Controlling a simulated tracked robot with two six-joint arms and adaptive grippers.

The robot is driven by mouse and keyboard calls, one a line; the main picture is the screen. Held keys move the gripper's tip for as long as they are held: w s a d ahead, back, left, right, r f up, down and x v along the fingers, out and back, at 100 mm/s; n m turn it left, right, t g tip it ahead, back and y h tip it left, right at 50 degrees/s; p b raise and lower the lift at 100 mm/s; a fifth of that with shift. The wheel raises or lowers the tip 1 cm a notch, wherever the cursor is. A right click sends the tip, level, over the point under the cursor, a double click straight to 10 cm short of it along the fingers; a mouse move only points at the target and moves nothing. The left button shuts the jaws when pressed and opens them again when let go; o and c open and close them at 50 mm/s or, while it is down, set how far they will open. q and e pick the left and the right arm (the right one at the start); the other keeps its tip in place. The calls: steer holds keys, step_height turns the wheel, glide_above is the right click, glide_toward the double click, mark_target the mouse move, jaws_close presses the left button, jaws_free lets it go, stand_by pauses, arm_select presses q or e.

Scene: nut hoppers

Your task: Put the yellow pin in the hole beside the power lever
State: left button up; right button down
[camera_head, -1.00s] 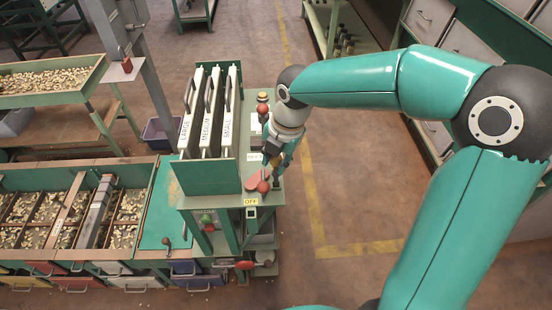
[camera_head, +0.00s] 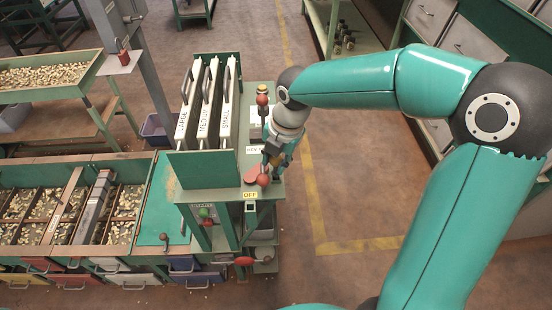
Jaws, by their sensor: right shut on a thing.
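My right gripper (camera_head: 268,166) points down over the right side of the green machine top (camera_head: 275,188), close behind a red ball knob (camera_head: 262,180). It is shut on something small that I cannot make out. Its own fingers hide the grip, and I cannot tell whether it touches the knob. An OFF label (camera_head: 250,195) is on the front edge just below the knob, which looks like the power lever's. I cannot make out the yellow pin or the hole for certain. My left gripper is out of view.
White panels marked LARGE, MEDIUM and SMALL (camera_head: 226,115) stand left of the gripper. Another red knob (camera_head: 262,100) stands behind it. A nut trough (camera_head: 60,205) lies to the left. Open floor (camera_head: 360,200) with a yellow line is to the right.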

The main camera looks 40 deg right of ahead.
steer(key=shift+f+b, duration=0.35)
steer(key=shift+f, duration=0.2)
steer(key=c, duration=0.8)
jaws_free()
steer(key=shift+o, duration=0.2)
steer(key=shift+r, duration=0.1)
step_height(320, 180, up, 12)
steer(key=s+d, duration=0.1)
steer(key=s, duration=0.1)
steer(key=shift+f, duration=0.2)
steer(key=shift+s, duration=0.1)
